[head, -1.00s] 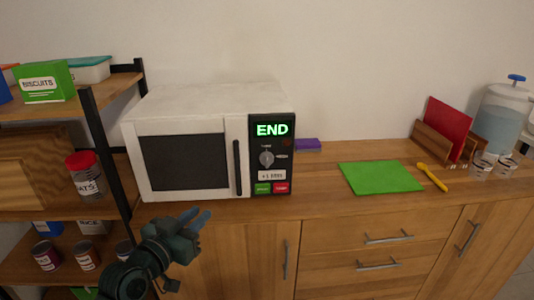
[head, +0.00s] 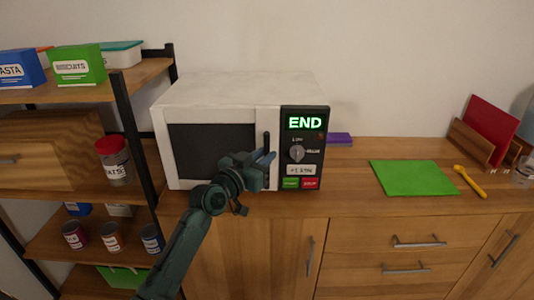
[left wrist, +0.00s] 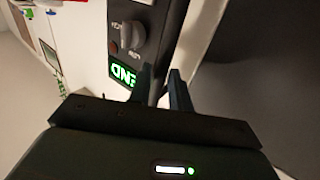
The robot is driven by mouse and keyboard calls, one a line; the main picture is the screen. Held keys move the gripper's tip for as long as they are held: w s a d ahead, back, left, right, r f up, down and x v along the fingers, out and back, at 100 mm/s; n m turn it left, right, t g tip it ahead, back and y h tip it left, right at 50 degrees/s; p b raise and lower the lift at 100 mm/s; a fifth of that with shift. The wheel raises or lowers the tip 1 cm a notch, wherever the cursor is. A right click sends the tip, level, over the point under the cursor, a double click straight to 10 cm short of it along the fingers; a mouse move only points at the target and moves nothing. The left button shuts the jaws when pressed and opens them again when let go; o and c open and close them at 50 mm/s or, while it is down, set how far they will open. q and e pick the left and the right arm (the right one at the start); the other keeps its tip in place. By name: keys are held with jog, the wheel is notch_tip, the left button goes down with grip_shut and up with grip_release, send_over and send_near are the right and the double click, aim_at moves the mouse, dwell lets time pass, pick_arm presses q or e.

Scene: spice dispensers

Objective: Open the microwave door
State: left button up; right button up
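The white microwave (head: 240,90) stands on the wooden counter with its door (head: 210,150) shut. Its dark upright handle (head: 266,140) is beside the black control panel, which reads END. My left gripper (head: 267,158) is in front of the lower part of the handle and hides it there. In the left wrist view, the two fingers (left wrist: 160,88) are apart, pointing at the strip between control panel (left wrist: 128,40) and door window (left wrist: 265,70). I cannot tell whether they touch the handle. My right gripper is not in view.
A shelf unit (head: 130,140) with boxes and jars stands close on the left. A purple item (head: 339,139) lies right of the microwave.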

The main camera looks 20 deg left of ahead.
pick_arm(q)
jog(key=shift+x, duration=0.9)
grip_shut()
